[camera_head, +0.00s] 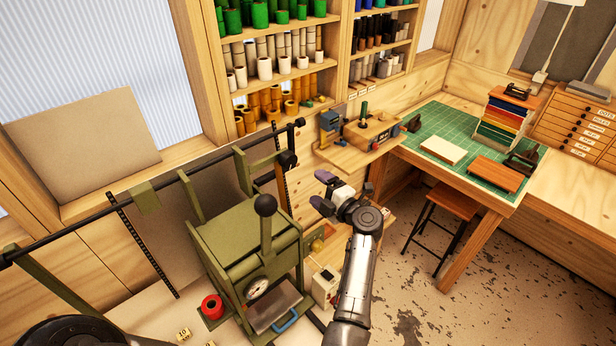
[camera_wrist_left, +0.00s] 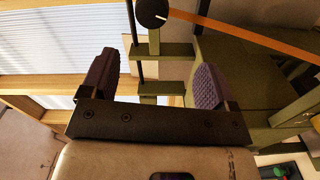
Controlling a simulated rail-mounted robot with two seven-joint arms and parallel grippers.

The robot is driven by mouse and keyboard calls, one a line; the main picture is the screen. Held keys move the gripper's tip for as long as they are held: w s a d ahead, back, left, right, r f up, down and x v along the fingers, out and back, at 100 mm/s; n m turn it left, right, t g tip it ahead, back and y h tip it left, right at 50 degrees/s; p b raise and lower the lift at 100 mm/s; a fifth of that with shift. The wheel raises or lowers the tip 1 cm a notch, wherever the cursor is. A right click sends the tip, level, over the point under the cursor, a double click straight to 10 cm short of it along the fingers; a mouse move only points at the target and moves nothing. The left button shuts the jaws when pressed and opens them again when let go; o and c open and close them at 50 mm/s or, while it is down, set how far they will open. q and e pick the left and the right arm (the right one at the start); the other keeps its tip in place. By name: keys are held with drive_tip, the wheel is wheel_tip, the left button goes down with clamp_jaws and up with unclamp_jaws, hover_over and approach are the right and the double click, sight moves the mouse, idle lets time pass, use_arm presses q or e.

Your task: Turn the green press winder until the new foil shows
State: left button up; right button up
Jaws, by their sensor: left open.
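The green press (camera_head: 245,245) stands left of centre in the head view, with a black ball-topped lever and a round gauge. A dark round knob (camera_head: 287,160) sits at its upper right; whether it is the winder is not clear from here. In the left wrist view a dark knob with a white mark (camera_wrist_left: 152,12) shows at the top, with an orange strip (camera_wrist_left: 240,36) running right from it. My left gripper (camera_head: 322,191) is open and empty, right of the press and apart from the knob. Its two ridged fingers show in the left wrist view (camera_wrist_left: 155,78). My right gripper is not in view.
Shelves of foil rolls (camera_head: 270,66) stand behind. A small wooden bench (camera_head: 360,150) with tools is behind my gripper. A green-matted table (camera_head: 450,140) and a stool (camera_head: 440,215) are at right.

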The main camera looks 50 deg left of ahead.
use_arm(q)
wheel_tip(320, 180, down, 4)
drive_tip(key=a+b, duration=0.1)
drive_tip(key=b, duration=0.3)
use_arm(e)
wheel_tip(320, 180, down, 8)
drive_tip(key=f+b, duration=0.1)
drive_tip(key=b, duration=0.2)
use_arm(q)
drive_tip(key=n+t+y, duration=0.1)
drive_tip(key=n+t, duration=0.1)
drive_tip(key=n, duration=1)
approach(291, 163)
drive_tip(key=d+r, duration=0.1)
drive_tip(key=d, duration=0.2)
drive_tip(key=a+n+p, duration=0.1)
drive_tip(key=a+n, duration=0.3)
drive_tip(key=n, duration=0.1)
drive_tip(key=a+n+p, duration=0.2)
drive_tip(key=a+n, duration=0.2)
drive_tip(key=n, duration=0.1)
drive_tip(key=a+n+h+p, duration=0.1)
drive_tip(key=a+n, duration=0.3)
drive_tip(key=n, duration=0.1)
drive_tip(key=shift+a, duration=0.4)
drive_tip(key=shift+w+a+f+p, duration=0.15)
drive_tip(key=shift+a+p, duration=0.2)
drive_tip(key=shift+a, duration=0.4)
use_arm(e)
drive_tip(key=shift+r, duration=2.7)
